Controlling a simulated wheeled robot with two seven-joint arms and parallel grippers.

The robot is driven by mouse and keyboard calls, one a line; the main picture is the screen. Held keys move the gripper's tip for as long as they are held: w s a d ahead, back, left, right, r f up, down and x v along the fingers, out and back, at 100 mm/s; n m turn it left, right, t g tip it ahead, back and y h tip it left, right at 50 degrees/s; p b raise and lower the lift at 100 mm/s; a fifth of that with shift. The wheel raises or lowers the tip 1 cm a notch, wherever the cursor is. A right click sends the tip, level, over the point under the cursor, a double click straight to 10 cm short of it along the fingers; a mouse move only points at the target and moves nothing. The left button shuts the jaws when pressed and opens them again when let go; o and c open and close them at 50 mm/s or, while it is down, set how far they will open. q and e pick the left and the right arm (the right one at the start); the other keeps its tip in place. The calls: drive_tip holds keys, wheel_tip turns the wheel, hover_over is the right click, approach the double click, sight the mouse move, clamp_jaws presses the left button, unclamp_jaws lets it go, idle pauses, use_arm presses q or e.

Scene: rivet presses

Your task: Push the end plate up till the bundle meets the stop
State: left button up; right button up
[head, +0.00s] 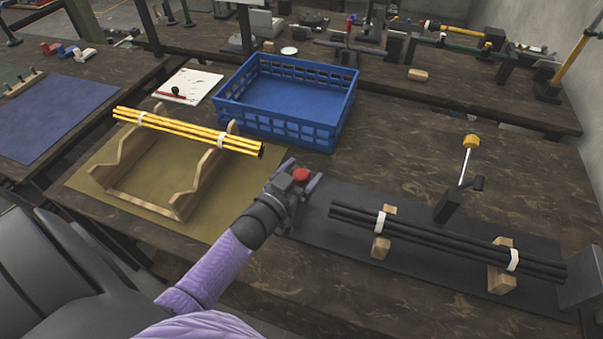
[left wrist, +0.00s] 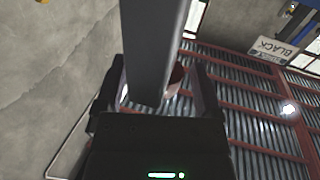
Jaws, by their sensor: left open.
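A black rod bundle (head: 440,236) with white bands lies across two wooden blocks on a black mat (head: 330,235). A grey block (head: 580,285) stands at its right end, cut off by the frame; I cannot tell whether they touch or whether it is the stop or the end plate. My left gripper (head: 305,184) is open, short of the bundle's left end. A red piece (head: 300,175) shows at its fingers. In the left wrist view a dark grey bar (left wrist: 155,50) crosses the view before the fingers. My right gripper is not in view.
A yellow rod bundle (head: 185,131) rests on a wooden cradle (head: 180,203) on a tan mat. A blue crate (head: 285,127) stands behind my left gripper. A lever with a yellow knob (head: 470,142) stands behind the black bundle. The table right of the crate is mostly clear.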

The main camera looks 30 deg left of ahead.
use_arm(q)
clamp_jaws()
idle(0.3)
drive_tip(key=d, duration=0.3)
drive_tip(key=w+d, duration=0.1)
drive_tip(key=d, duration=0.1)
drive_tip(key=w+d, duration=0.1)
drive_tip(key=d, duration=0.2)
drive_tip(key=shift+d, duration=0.35)
unclamp_jaws()
drive_tip(key=shift+s, duration=0.1)
drive_tip(key=s+p, duration=0.2)
drive_tip(key=s, duration=0.7)
drive_tip(key=shift+s+a, duration=0.15)
drive_tip(key=shift+s, duration=0.25)
